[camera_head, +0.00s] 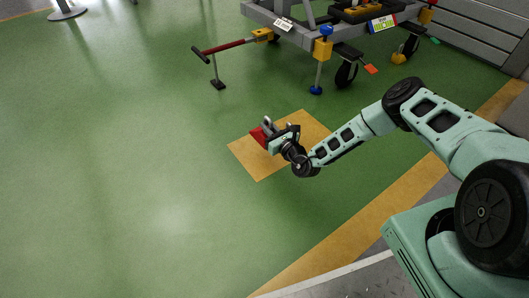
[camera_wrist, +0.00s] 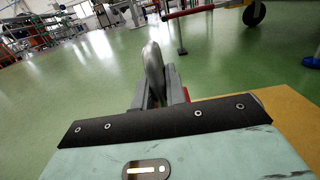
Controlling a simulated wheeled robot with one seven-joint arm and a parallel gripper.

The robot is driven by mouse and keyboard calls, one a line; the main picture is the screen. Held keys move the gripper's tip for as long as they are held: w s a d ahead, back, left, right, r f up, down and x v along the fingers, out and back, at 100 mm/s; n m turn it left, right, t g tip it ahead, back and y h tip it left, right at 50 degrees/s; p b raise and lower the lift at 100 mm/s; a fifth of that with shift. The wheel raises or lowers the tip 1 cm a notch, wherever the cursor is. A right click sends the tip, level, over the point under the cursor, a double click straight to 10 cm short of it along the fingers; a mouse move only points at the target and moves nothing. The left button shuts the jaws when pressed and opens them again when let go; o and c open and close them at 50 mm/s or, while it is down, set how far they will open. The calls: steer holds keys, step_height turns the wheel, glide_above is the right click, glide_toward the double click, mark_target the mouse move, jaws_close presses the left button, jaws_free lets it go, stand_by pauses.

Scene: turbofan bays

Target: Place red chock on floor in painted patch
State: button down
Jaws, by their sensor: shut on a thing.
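The red chock (camera_head: 258,135) is at the end of my arm in the head view, over the painted patch. My gripper (camera_head: 268,132) is shut on the chock. In the wrist view the jaws (camera_wrist: 157,85) close around a grey metal part, and a sliver of the red chock (camera_wrist: 186,94) shows beside them. The painted patch (camera_head: 258,168) is a yellow-orange square on the green floor. It also shows at the right of the wrist view (camera_wrist: 290,110). I cannot tell whether the chock touches the floor, as the jaws hide much of it.
A grey wheeled stand (camera_head: 290,27) with a red tow bar (camera_head: 225,47) stands beyond the patch. Its caster (camera_head: 346,74) and blue-footed jack (camera_head: 316,89) are nearest. A yellow floor line (camera_head: 350,225) runs at the right. The green floor at left is clear.

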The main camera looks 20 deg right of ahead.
step_height(320, 180, down, 10)
steer(key=b, duration=0.7)
steer(key=shift+f, duration=0.1)
steer(key=c, duration=1.4)
jaws_free()
steer(key=shift+c, duration=0.2)
